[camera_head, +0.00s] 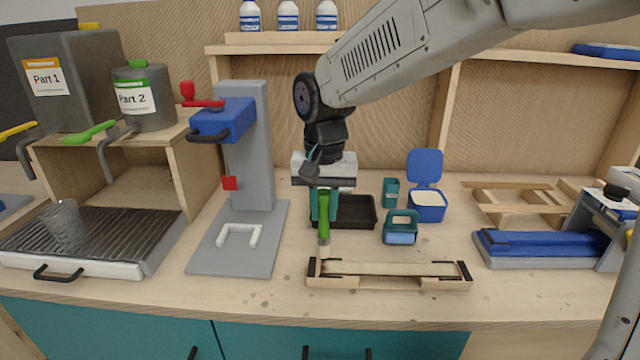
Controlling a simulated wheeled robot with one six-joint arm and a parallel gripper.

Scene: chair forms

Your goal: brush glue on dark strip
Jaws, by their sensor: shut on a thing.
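My gripper (323,205) points down and is shut on the green handle of a brush (324,218). The brush hangs upright, pale bristles down, over the left end of a wooden holder (345,284) near the table's front. I cannot tell whether the bristles touch the holder. A long pale strip (390,269) lies along the holder between black end pieces. Only the end pieces and a thin line along it look dark; I cannot make out a separate dark strip or any glue on it. A black tray (358,224) stands behind the brush, partly hidden by my gripper.
A teal-handled block (400,227) and a blue lidded box (428,205) stand right of the tray. A grey-and-blue press (243,150) stands left, a blue clamp device (545,247) right. Two labelled containers (143,98) sit over a drip tray (95,240). Bare table lies around the holder.

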